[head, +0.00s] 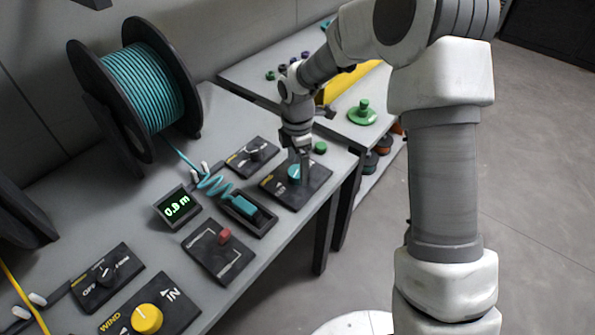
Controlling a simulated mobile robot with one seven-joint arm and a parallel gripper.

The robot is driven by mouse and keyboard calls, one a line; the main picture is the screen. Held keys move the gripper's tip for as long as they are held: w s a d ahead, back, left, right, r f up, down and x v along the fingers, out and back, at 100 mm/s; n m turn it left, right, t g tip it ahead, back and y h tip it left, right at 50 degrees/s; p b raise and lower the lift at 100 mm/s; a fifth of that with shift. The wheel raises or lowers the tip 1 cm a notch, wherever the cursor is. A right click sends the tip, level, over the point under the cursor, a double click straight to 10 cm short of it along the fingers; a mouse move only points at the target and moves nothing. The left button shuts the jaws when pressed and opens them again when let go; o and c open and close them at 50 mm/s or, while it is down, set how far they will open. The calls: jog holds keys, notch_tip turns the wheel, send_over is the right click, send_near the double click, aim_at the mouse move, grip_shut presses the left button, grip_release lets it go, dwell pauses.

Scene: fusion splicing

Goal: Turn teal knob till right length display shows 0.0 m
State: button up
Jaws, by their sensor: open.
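The teal knob (293,175) stands on a dark panel (315,187) near the table's right end. My gripper (300,163) points down at the knob from above and behind. Its jaws are open, but the fingertips are small and partly merge with the dark panel, so I cannot tell whether they touch the knob. The length display (176,206) stands left of the panel and appears to read 0.9 m in green digits.
A spool of teal cable (143,82) stands at the back left, its cable running to a teal connector in a dark tray (262,229). A red switch (224,236) and a yellow knob (147,318) sit nearer the front. A green knob (320,147) is close behind the gripper.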

jog(key=shift+f, duration=1)
jog(key=c, duration=1.4)
jog(key=shift+m, duration=0.3)
